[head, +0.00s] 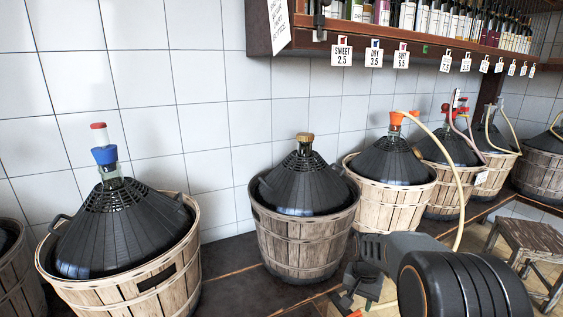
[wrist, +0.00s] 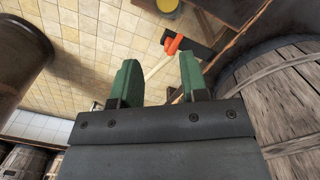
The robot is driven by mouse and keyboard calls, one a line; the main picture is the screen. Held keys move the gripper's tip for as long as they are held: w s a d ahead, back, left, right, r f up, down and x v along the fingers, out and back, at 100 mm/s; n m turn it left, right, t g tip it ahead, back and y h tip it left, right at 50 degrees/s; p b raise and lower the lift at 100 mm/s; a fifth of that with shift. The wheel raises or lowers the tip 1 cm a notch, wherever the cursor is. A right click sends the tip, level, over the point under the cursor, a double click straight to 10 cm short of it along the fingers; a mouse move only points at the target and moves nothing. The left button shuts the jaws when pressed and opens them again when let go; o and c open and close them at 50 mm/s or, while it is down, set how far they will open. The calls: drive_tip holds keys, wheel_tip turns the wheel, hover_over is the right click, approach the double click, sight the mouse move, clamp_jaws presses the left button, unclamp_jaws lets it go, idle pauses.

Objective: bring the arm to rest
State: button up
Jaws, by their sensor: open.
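My gripper (wrist: 157,80) shows in the wrist view with two green fingers standing well apart. Nothing is between the fingertips but the view of the tiled floor beyond. In the head view my dark arm (head: 440,275) reaches in at the lower right, in front of the row of baskets. Its far end is small and partly hidden there, so the fingers are hard to make out.
Demijohns in wooden baskets line the wall: one with a blue stopper (head: 117,225), one with a brown cork (head: 304,190), one with an orange stopper and hose (head: 390,160). A wooden stool (head: 535,245) stands right. An orange-and-black object (wrist: 178,44) lies beyond the fingers.

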drive_tip(key=s+a+r+n+t+p, duration=0.1)
drive_tip(key=s+r+n+p, duration=0.1)
drive_tip(key=s+r+p, duration=0.3)
drive_tip(key=s+a+r+n+t+p, duration=0.1)
drive_tip(key=s+r+p, duration=0.4)
drive_tip(key=r, duration=0.9)
drive_tip(key=s+a+r+n+t+p, duration=0.2)
drive_tip(key=s+r+p, duration=0.4)
drive_tip(key=r, duration=0.3)
drive_tip(key=shift+a+r+n+p, duration=0.2)
drive_tip(key=shift+a+n+p, duration=0.15)
drive_tip(key=shift+a+n, duration=0.4)
drive_tip(key=shift+s+d, duration=0.1)
drive_tip(key=shift+s, duration=0.05)
